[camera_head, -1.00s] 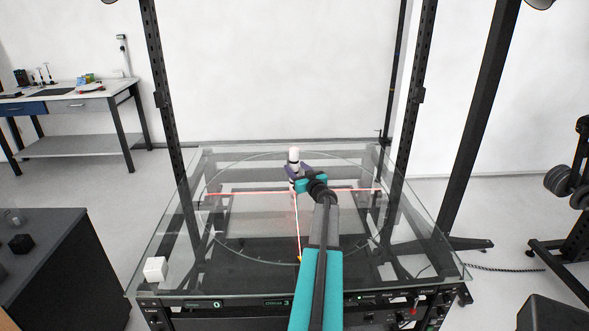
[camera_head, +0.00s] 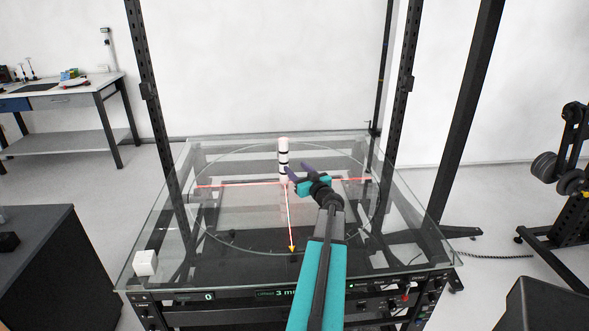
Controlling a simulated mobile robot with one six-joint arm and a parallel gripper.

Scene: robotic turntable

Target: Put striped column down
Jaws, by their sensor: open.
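The striped column (camera_head: 283,158) is white with black bands and stands upright on the glass turntable (camera_head: 230,232), near the crossing of the red laser lines. My gripper (camera_head: 298,177) has purple fingers and a teal body. It is open, just to the right of the column and pointing toward it. The fingertips look clear of the column or very close to it; exact contact cannot be told.
A white cube (camera_head: 145,263) sits at the glass table's front left corner. Dark upright posts (camera_head: 158,110) rise on both sides of the table. A dark cabinet (camera_head: 45,260) stands at the left. The glass around the column is otherwise clear.

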